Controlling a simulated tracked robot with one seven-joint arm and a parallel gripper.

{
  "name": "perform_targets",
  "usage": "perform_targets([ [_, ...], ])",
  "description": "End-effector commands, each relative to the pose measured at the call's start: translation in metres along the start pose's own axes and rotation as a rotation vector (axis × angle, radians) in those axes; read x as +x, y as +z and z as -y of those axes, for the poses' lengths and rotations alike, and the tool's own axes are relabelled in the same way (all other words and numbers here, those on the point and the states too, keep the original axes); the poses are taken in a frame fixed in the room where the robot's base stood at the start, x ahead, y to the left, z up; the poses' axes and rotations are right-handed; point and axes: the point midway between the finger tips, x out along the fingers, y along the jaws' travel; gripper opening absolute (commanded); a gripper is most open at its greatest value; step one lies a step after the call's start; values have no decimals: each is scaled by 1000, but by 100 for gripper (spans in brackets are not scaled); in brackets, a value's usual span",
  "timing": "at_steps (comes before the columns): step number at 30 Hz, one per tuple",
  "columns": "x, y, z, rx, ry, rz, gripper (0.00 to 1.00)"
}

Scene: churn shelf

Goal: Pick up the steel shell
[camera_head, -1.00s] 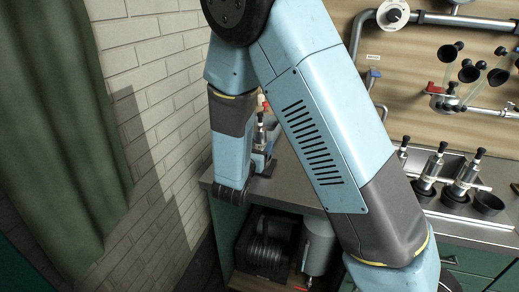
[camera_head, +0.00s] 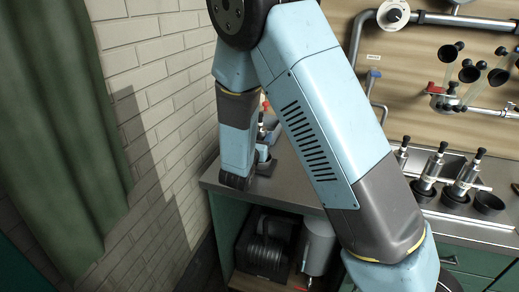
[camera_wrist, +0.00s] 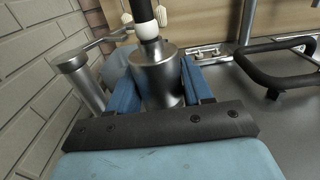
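A steel shell (camera_wrist: 157,78) with a black and white stem on top stands upright on the counter in the wrist view. My gripper (camera_wrist: 160,88) has its two blue fingers spread on either side of the shell's body. The fingers look open and very close to it; contact is not clear. In the head view my gripper (camera_head: 264,158) is low over the counter's left end, partly hidden by my arm. The shell there is mostly hidden behind the arm.
Several black-topped steel shells (camera_head: 430,172) stand in a rack on the right of the counter (camera_head: 300,185). A brick wall (camera_head: 160,110) is close on the left. In the wrist view, a black handle-like frame (camera_wrist: 270,75) lies right and a metal post (camera_wrist: 82,85) stands left.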

Motion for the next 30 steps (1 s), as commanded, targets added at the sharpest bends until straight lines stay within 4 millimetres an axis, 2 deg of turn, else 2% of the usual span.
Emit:
perform_targets([
  [2, 0, 0, 0, 0, 0, 0, 40],
  [15, 0, 0, 0, 1, 0, 0, 0],
  [23, 0, 4, 0, 2, 0, 1, 0],
  [30, 1, 32, 1, 6, -1, 2, 0],
])
